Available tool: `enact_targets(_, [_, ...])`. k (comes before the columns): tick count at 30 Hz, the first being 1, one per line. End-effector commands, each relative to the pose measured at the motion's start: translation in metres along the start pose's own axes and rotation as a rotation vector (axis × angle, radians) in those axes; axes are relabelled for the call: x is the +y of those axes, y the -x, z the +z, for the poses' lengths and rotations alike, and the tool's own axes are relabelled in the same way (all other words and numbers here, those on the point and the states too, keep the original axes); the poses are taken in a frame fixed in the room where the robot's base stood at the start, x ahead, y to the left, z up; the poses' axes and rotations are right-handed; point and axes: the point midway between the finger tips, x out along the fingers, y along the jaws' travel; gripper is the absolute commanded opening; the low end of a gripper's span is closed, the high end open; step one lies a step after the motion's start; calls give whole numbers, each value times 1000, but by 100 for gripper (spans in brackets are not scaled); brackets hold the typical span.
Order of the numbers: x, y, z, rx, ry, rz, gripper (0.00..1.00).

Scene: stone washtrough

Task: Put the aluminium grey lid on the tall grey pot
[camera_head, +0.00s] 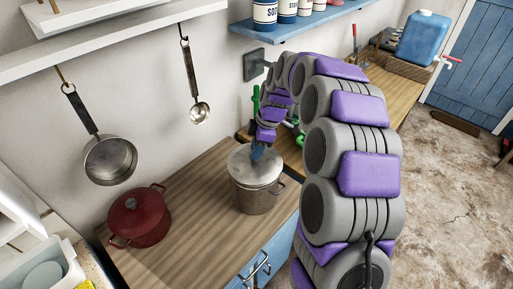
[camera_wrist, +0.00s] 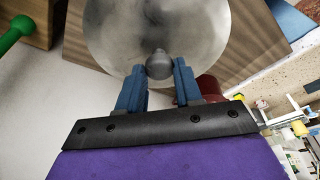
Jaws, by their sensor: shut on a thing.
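The aluminium grey lid (camera_head: 243,168) is a round, dull metal disc, on or just over the mouth of the tall grey pot (camera_head: 258,199) on the wooden counter. I cannot tell whether it is fully seated. My gripper (camera_head: 258,152) is above the lid with its blue fingers around the knob. In the wrist view, the lid (camera_wrist: 155,25) fills the top centre, and the fingers of my gripper (camera_wrist: 158,72) are shut on its round grey knob (camera_wrist: 158,64). The pot is hidden behind the lid in the wrist view.
A red lidded pot (camera_head: 140,216) stands left on the wooden counter (camera_head: 195,225). A pan (camera_head: 110,160) and a ladle (camera_head: 199,112) hang on the wall. A blue shelf (camera_head: 285,27) with canisters is above. Green-handled items (camera_head: 256,104) stand behind the pot.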

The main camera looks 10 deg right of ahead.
Motion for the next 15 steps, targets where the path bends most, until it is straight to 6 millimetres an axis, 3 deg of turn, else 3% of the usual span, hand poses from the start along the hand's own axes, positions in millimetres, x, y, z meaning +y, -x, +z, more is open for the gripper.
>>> enact_targets(15, [0,-4,1,1,0,0,0])
